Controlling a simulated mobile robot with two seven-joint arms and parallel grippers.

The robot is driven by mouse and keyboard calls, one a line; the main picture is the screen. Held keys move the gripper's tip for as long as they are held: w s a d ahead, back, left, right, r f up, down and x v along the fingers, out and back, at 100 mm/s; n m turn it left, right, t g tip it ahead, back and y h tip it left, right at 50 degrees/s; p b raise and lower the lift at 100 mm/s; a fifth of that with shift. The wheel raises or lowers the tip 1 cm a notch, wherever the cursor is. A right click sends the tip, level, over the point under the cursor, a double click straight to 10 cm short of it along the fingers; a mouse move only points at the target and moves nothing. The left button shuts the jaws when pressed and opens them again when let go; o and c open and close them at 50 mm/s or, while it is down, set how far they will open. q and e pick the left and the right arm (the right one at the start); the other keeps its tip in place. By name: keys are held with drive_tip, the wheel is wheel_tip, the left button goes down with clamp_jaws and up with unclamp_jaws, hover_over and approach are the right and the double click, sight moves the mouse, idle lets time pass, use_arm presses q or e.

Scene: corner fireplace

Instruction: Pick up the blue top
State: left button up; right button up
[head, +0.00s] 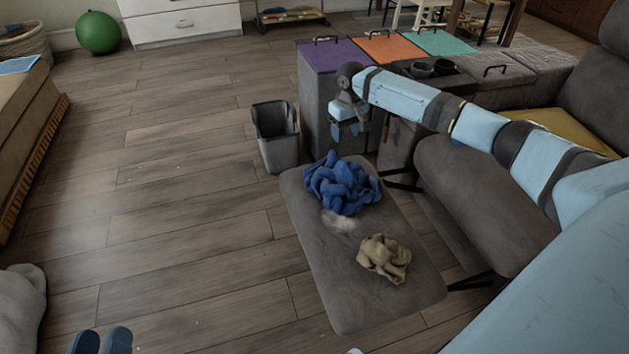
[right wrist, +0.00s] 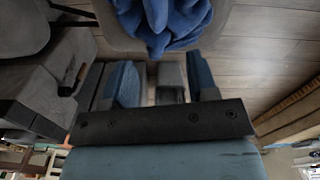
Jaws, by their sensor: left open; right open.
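The blue top (head: 343,186) lies crumpled on the far end of a grey cushioned bench (head: 345,300). A crumpled tan cloth (head: 384,259) lies nearer on the same bench, apart from it. My right gripper (head: 349,130) points down, open and empty, beyond the blue top and apart from it. In the right wrist view the blue top (right wrist: 165,18) shows at the top edge, past the two spread fingers of my right gripper (right wrist: 165,78). My left gripper (head: 101,342) shows only its two fingertips at the bottom left edge, apart and empty.
A grey bin (head: 275,137) stands just left of the bench's far end. Storage boxes with purple (head: 334,55), orange (head: 388,46) and teal (head: 443,41) lids stand behind. A grey seat (head: 485,195) is close on the right. The wooden floor at left is clear.

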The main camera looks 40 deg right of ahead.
sight(345, 163)
drive_tip(key=f+b, duration=0.1)
drive_tip(key=f, duration=0.1)
drive_tip(key=f+b, duration=0.1)
drive_tip(key=f, duration=0.2)
drive_tip(key=w+f+b, duration=0.1)
drive_tip(key=f+b, duration=0.1)
drive_tip(key=f, duration=0.1)
drive_tip(key=shift+d, duration=0.4)
drive_tip(key=f+b, duration=0.2)
drive_tip(key=f, duration=0.1)
drive_tip(key=f+b, duration=0.1)
drive_tip(key=f, duration=0.1)
drive_tip(key=shift+s+b, duration=0.3)
drive_tip(key=shift+s, duration=0.1)
drive_tip(key=shift+f, duration=0.1)
use_arm(q)
drive_tip(key=f+m, duration=0.1)
drive_tip(key=w+f+m, duration=0.1)
drive_tip(key=f, duration=0.1)
drive_tip(key=w+f, duration=0.1)
drive_tip(key=f, duration=0.1)
drive_tip(key=shift+a+m+g, duration=0.3)
drive_tip(key=shift+a+m, duration=0.1)
use_arm(e)
clamp_jaws()
